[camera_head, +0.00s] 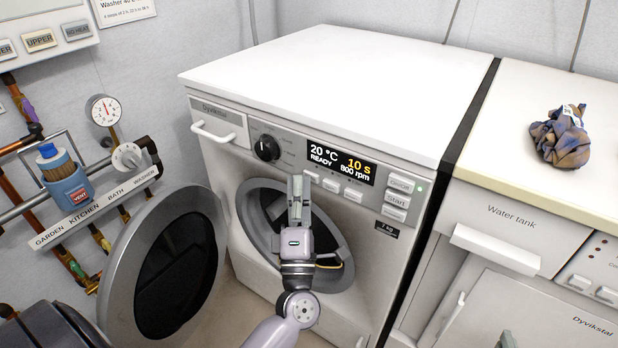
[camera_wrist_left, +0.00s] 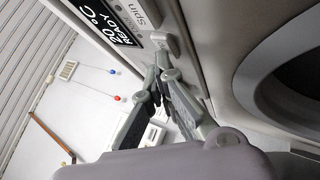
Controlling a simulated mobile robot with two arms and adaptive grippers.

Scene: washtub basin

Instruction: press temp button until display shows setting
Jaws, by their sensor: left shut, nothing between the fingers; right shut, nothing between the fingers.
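The washer's display (camera_head: 340,163) reads 20 °C, READY, 10 s and 800 rpm. It also shows, turned and cut off, in the left wrist view (camera_wrist_left: 107,20). Small pale buttons sit in a row below it, the leftmost (camera_head: 312,175) close to my left gripper. My left gripper (camera_head: 298,180) is shut and empty in front of the panel's lower edge. In the left wrist view its tips (camera_wrist_left: 158,68) are close to a button (camera_wrist_left: 167,45) near the Spin label; I cannot tell whether they touch. Which button is temp is not readable. My right gripper (camera_head: 507,339) is shut, mostly cut off at the bottom edge.
The washer's round door (camera_head: 203,205) stands open at the left. A dial (camera_head: 266,148) is left of the display; Start (camera_head: 396,199) and other buttons are to its right. A crumpled cloth (camera_head: 563,137) lies on the right counter. Pipes and a gauge (camera_head: 104,110) line the left wall.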

